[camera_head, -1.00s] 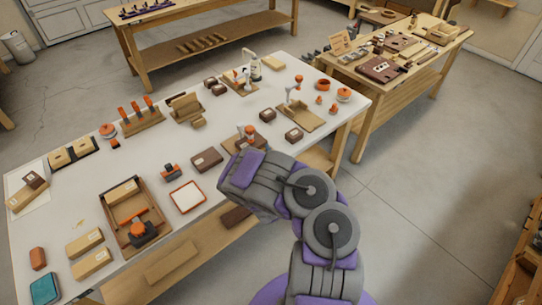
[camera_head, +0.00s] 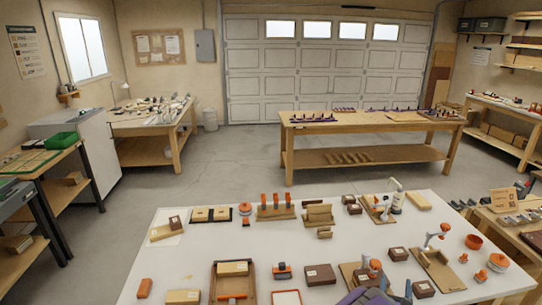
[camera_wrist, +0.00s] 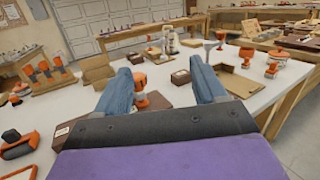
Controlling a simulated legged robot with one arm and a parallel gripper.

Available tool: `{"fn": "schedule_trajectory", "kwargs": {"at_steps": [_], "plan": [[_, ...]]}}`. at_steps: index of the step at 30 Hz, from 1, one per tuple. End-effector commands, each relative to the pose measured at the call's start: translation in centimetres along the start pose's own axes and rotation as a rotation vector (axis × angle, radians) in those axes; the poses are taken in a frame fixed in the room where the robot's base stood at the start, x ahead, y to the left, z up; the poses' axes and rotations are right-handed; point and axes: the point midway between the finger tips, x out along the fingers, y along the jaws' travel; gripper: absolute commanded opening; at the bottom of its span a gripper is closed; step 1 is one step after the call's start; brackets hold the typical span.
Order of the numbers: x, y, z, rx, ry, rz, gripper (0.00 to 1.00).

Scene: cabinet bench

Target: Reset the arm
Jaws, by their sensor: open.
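My gripper shows in the wrist view (camera_wrist: 160,88) with its two blue-grey fingers spread apart, open and empty. It points over the white-topped bench (camera_head: 175,262). An orange-topped item (camera_wrist: 152,97) on a brown board shows between and beyond the fingers; whether a finger touches it I cannot tell. In the head view only a purple and grey part of my arm shows at the bottom edge, and the fingertips cannot be made out there.
The bench holds several small brown boxes (camera_head: 320,275), a wooden tray (camera_head: 215,290), a rack with orange-handled tools (camera_head: 276,207) and orange bowls (camera_head: 473,242). A second wooden table (camera_head: 375,125) stands behind, with open floor between. A green bin (camera_head: 62,140) sits on the left.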

Motion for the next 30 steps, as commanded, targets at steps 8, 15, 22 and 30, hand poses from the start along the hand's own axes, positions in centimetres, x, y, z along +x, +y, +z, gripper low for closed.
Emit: {"fn": "schedule_trajectory", "kwargs": {"at_steps": [8,15,22,30], "plan": [[1.1,-9.7,16.9,-0.088,-0.306,-0.382,0.71],[-5.3,-16.7,29.8,-0.033,-0.545,-0.773,0.71],[-15.3,-20.8,36.5,0.144,-0.700,-1.150,0.71],[-27.6,-21.6,35.9,0.482,-0.723,-1.569,0.71]]}}
